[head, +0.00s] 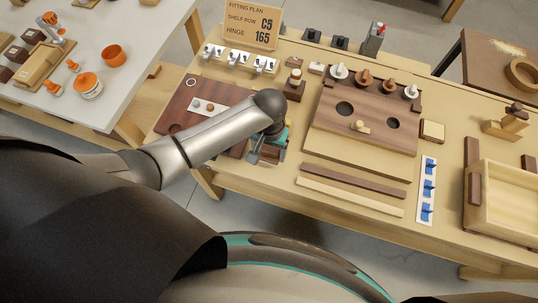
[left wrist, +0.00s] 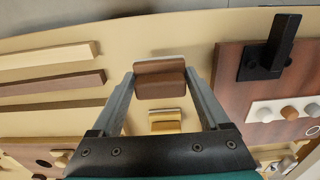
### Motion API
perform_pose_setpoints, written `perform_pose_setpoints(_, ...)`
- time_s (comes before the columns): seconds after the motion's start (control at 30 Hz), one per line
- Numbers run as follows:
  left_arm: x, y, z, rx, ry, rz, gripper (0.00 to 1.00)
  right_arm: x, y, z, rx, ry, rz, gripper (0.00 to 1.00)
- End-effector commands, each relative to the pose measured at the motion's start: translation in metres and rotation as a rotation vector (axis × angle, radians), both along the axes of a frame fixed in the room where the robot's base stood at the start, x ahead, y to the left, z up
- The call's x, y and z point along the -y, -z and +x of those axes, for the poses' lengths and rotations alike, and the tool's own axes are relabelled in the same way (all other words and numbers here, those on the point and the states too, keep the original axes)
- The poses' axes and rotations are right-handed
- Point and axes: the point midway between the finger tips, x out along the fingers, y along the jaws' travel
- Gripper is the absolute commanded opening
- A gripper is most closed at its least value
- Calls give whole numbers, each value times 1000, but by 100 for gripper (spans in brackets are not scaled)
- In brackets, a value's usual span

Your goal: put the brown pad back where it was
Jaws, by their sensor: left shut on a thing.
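The brown pad (left wrist: 160,82) is a small rounded block with a pale strip along its far edge. In the left wrist view it sits between the fingertips of my left gripper (left wrist: 159,76), which is shut on it. Whether the pad touches the bench is hard to tell. A tan pad (left wrist: 165,122) with pale edges shows below it in that view. In the head view my left gripper (head: 270,151) is over the bench's front edge, beside the dark brown board (head: 183,112); my arm largely hides the fingers and pad. My right gripper is not in view.
A black handle (left wrist: 266,62) stands on the board close to the gripper. Right of it are a wooden block with holes (head: 370,130), two strips (head: 350,195) and a white card with blue clips (head: 427,190). A sign (head: 250,26) stands at the back.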

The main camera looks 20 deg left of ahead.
Motion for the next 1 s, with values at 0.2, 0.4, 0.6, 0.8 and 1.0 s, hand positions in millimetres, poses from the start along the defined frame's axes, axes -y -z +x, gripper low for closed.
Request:
perform_pose_setpoints(0.2, 0, 29, 0, -1, -1, 1, 8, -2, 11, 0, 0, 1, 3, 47)
perform_pose_setpoints(0.4, 0, 29, 0, 0, 0, 1, 8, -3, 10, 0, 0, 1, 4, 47)
perform_pose_setpoints(0.6, 0, 33, 0, -1, -1, 0, 8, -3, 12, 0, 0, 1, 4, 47)
perform_pose_setpoints(0.8, 0, 33, 0, -1, -1, 1, 99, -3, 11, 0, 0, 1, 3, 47)
perform_pose_setpoints(1.0, 0, 33, 0, -1, -1, 1, 100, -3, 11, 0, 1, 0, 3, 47)
